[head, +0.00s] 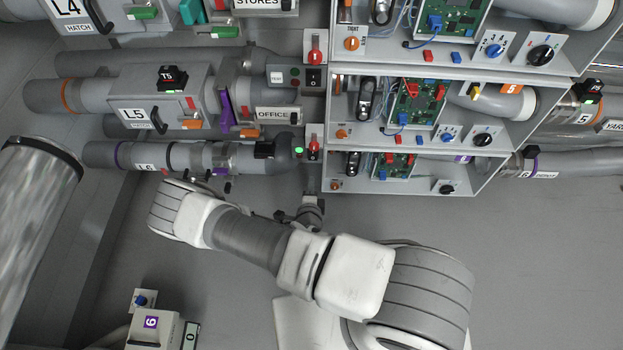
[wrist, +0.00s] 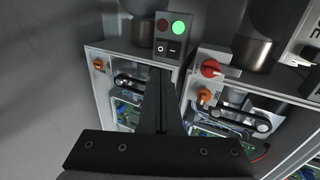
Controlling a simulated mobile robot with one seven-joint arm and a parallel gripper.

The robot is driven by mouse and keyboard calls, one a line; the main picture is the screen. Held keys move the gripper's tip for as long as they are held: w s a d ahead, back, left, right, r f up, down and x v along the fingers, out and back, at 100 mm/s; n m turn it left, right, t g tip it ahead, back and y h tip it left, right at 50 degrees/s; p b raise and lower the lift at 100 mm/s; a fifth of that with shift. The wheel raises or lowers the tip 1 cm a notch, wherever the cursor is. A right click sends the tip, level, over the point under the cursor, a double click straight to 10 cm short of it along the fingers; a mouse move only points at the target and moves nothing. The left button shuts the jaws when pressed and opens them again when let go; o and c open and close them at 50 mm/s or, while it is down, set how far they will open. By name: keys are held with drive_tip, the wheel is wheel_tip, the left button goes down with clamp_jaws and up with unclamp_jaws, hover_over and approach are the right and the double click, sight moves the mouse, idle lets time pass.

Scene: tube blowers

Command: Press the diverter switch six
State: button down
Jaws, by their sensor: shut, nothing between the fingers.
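In the wrist view, a dark switch plate carries a rocker switch (wrist: 167,49) marked with a circle and a bar, under a dim red lamp (wrist: 162,25) and a lit green lamp (wrist: 179,27). My gripper (wrist: 161,85) is shut and empty, its fingertips just below the rocker in the picture; I cannot tell whether they touch it. In the head view, a lit green lamp (head: 299,151) shows at the right end of the tube labelled L6 (head: 147,168). My gripper there (head: 309,203) is small and partly hidden below the lowest box.
A red knob (wrist: 210,69) and an orange knob (wrist: 204,95) sit close to the switch's right. Boxes with green circuit boards (head: 392,166) stand right of the tubes. Another tube, labelled L5 (head: 134,114), runs above. Floor space at lower right (head: 550,260) is clear.

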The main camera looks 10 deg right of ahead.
sight(313, 158)
drive_tip(key=b+x, duration=0.4)
drive_tip(key=x, duration=0.8)
drive_tip(key=shift+w, duration=0.1)
